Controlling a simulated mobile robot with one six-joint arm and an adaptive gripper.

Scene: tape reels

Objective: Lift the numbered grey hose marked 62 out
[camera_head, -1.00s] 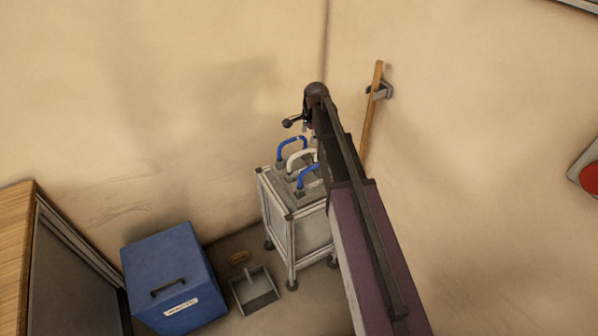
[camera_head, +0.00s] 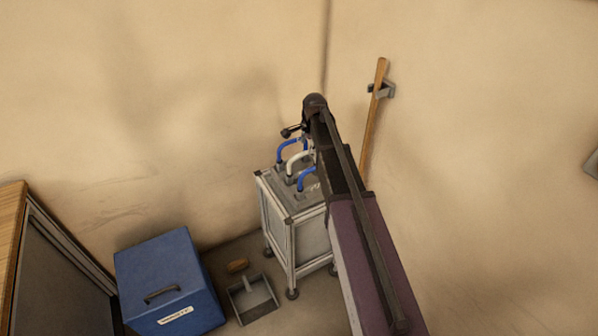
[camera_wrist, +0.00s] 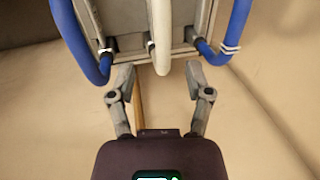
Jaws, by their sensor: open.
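A pale grey-white hose (camera_head: 297,158) arches up between blue hoses on a metal-framed stand (camera_head: 291,217). No number 62 is readable on it. In the wrist view the pale hose (camera_wrist: 161,38) comes down the middle, with its rounded end between and slightly ahead of my gripper's fingertips (camera_wrist: 161,75). My gripper is open and empty, with a finger to each side of the hose and apart from it. In the head view my arm covers the right part of the stand, and the fingers are hard to make out.
A blue hose (camera_wrist: 78,40) stands left of the pale one and another blue hose (camera_wrist: 230,38) right, both close to the fingers. Walls rise behind the stand. A wooden pole (camera_head: 374,115) hangs in a wall bracket. A blue box (camera_head: 170,278) and a dustpan (camera_head: 252,298) are on the floor.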

